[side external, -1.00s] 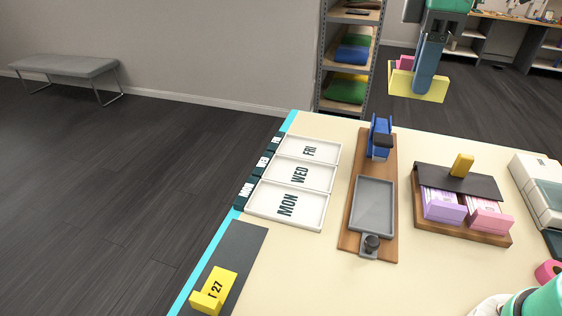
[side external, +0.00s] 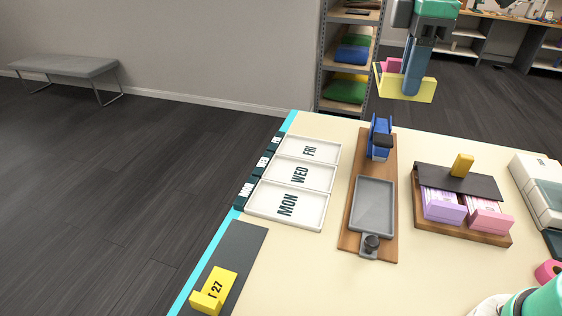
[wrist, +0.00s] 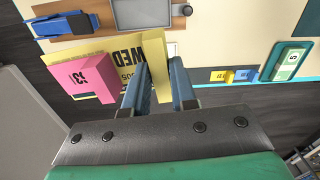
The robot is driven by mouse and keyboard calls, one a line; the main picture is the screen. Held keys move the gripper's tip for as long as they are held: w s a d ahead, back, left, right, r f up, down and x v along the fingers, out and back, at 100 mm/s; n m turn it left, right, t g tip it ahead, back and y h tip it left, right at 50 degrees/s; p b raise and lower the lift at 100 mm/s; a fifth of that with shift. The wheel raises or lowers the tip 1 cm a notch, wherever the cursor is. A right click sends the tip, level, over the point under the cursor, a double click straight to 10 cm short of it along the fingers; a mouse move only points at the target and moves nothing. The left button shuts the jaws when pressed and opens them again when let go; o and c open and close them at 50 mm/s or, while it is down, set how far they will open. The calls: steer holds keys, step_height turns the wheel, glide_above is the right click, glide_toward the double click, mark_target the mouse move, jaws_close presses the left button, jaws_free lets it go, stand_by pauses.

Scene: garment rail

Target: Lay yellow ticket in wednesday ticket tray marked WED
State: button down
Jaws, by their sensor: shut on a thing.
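My gripper (side external: 411,88) is shut on the yellow ticket (side external: 421,90), high beyond the back edge of the table. In the wrist view the ticket (wrist: 154,55) has an upright yellow fin between my fingers (wrist: 162,85). Its face shows WED and is partly hidden by a pink piece (wrist: 80,78) marked 13. The white tray marked WED (side external: 317,179) lies flat and empty on the left of the table, between the FRI tray (side external: 325,152) and the MON tray (side external: 309,214). The ticket is apart from the trays, up and to their right.
A wooden board with a grey tray (side external: 373,205) and a blue device (side external: 380,140) stands right of the trays. Farther right is a holder with purple (side external: 443,206) and pink (side external: 489,215) cards.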

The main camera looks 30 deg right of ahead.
steer(key=w+f+n, duration=0.6)
steer(key=w+n, duration=0.1)
steer(key=n, duration=1)
glide_toward(324, 180)
steer(key=shift+f, duration=2.8)
steer(key=shift+f, duration=0.3)
steer(key=shift+c, duration=0.8)
jaws_free()
steer(key=shift+r, duration=2.55)
